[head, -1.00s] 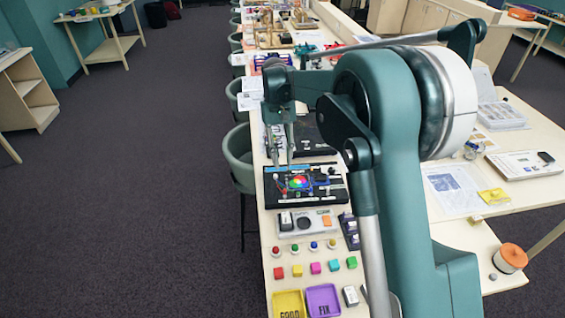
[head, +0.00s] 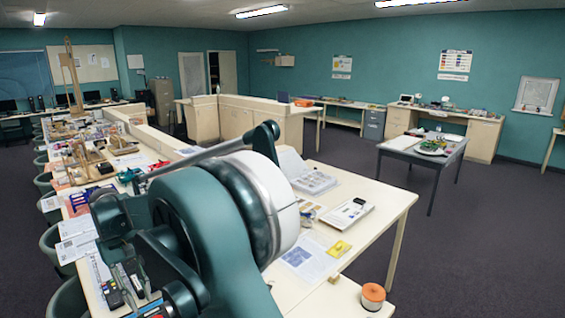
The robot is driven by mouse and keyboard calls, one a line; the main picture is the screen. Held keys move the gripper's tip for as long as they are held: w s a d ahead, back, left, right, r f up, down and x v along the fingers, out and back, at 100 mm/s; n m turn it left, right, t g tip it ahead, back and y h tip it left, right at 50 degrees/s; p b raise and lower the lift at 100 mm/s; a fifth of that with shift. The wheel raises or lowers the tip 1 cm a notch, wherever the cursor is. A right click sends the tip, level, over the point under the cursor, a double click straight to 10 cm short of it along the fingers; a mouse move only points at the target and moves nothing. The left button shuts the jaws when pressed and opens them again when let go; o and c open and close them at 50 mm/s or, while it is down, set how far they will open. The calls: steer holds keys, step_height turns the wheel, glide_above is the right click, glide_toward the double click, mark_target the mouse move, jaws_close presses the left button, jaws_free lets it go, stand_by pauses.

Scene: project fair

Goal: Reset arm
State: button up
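My arm, teal with a white joint cover, fills the lower middle of the head view. It reaches over the long workbench (head: 395,208) on the left. My gripper (head: 130,286) hangs at the arm's far end, low on the left, above the bench. Its two grey fingers look apart with nothing seen between them. Its tips are close to the lower picture edge and partly hard to make out against the items below.

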steer(key=d+r+m+t+y+b, duration=0.15)
steer(key=d+r, duration=0.25)
steer(key=d, duration=0.8)
steer(key=d+r+m+t+y, duration=0.15)
steer(key=d+r, duration=0.25)
steer(key=d, duration=0.9)
steer(key=d+r+m+t+b, duration=0.15)
steer(key=d+r, duration=0.35)
steer(key=d, duration=0.7)
steer(key=s+d+f+m+t, duration=0.1)
steer(key=s+d, duration=0.2)
steer(key=d, duration=0.3)
steer(key=s+d+m+b, duration=0.1)
steer(key=s+d, duration=0.1)
steer(key=d, duration=0.3)
steer(key=s+d+f+m+t, duration=0.1)
steer(key=s+d, duration=0.2)
steer(key=d, duration=0.3)
steer(key=s+d+f+m+t+b, duration=0.1)
steer(key=s+d+f, duration=0.2)
steer(key=s+d, duration=0.2)
steer(key=s+d+f+m+t+b, duration=0.1)
steer(key=s+d+f+t, duration=0.1)
steer(key=s+d+f, duration=0.2)
steer(key=shift+s+d+f, duration=0.25)
steer(key=shift+s+d, duration=0.5)
steer(key=shift+d, duration=0.65)
